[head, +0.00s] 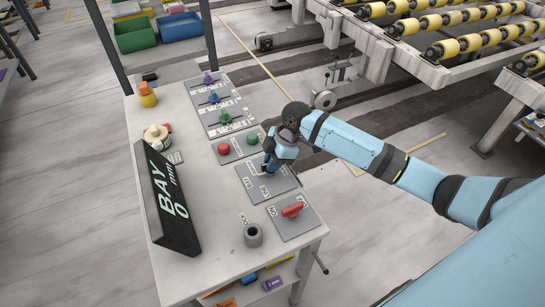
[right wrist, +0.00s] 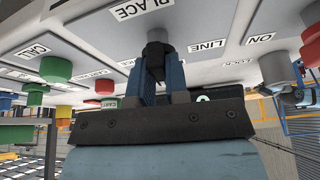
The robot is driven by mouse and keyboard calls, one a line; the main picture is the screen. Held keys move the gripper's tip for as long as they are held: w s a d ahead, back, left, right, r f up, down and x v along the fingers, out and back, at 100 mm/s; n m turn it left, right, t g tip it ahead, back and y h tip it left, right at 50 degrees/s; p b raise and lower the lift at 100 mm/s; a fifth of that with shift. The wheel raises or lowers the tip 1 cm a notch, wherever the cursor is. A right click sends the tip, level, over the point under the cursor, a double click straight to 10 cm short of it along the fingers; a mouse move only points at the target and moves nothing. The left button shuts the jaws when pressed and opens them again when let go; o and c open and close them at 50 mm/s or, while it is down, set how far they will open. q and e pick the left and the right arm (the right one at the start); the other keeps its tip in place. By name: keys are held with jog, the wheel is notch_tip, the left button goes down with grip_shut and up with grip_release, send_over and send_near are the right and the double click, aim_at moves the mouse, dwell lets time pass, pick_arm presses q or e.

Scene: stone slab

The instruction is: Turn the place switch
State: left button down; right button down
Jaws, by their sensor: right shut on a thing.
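The place switch is a dark knob (right wrist: 156,50) on a grey plate. In the right wrist view the label PLACE (right wrist: 140,8) is beyond it and LINE (right wrist: 207,46) is to its right. My right gripper (right wrist: 157,74) has its two blue-grey fingers shut on the knob, one on each side. In the head view my right gripper (head: 269,167) reaches down over the far edge of the switch plate (head: 268,186) and hides the knob. The knob's exact pointing is hard to tell. My left gripper is not in view.
A plate with a red switch (head: 292,210) is nearer. Red (head: 224,149) and green (head: 252,138) buttons and a plate of coloured levers (head: 222,105) are farther along.

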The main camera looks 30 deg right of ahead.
jog(key=m+p, duration=0.1)
jog(key=p, duration=0.1)
jog(key=m+t+p, duration=0.1)
jog(key=m+p, duration=0.2)
jog(key=p, duration=0.1)
jog(key=shift+s+r+m+t+h+p, duration=0.15)
jog(key=shift+r+m+t+h+p, duration=0.2)
jog(key=shift+m+t+h, duration=0.05)
jog(key=shift+m+p, duration=0.6)
jog(key=shift+p, duration=0.15)
jog(key=shift+f+m+t+h+p, duration=0.25)
jog(key=shift+m+t+h+p, duration=0.15)
jog(key=shift+m+p, duration=0.4)
jog(key=c, duration=1.1)
grip_release()
